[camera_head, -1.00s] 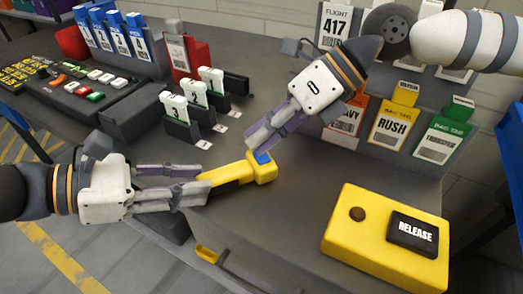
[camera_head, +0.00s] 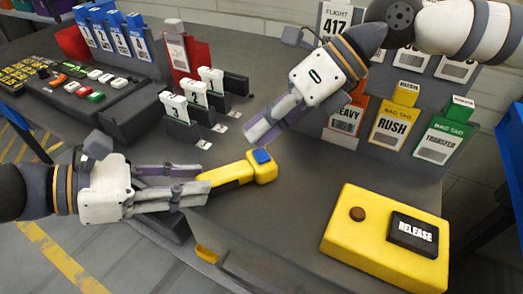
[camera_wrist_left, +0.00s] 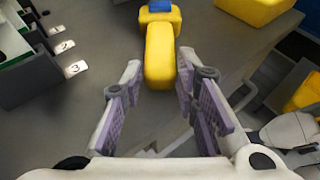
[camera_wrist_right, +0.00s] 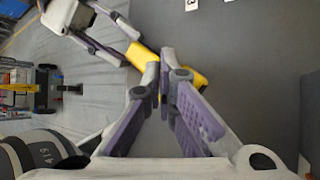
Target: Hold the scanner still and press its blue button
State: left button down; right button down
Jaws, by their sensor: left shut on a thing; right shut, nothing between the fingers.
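The yellow scanner (camera_head: 232,176) lies over the grey counter near its front edge, its head pointing right. Its blue button (camera_head: 262,156) faces up and is uncovered; it also shows at the top of the left wrist view (camera_wrist_left: 160,5). My left gripper (camera_head: 205,187) is shut on the scanner's handle end from the left. In the left wrist view the yellow body (camera_wrist_left: 160,55) extends ahead between the fingers. My right gripper (camera_head: 258,136) is shut and empty, its fingertips above and behind the button, apart from it. In the right wrist view its fingers partly hide the scanner (camera_wrist_right: 195,76).
Numbered card holders (camera_head: 185,115) stand behind the left gripper. A bag tag rack (camera_head: 400,125) stands behind the right arm.

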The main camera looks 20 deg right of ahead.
aim_at(262, 150)
jog(key=shift+r, duration=2.5)
pick_arm(q)
jog(key=c, duration=1.2)
grip_release()
jog(key=shift+a, duration=0.1)
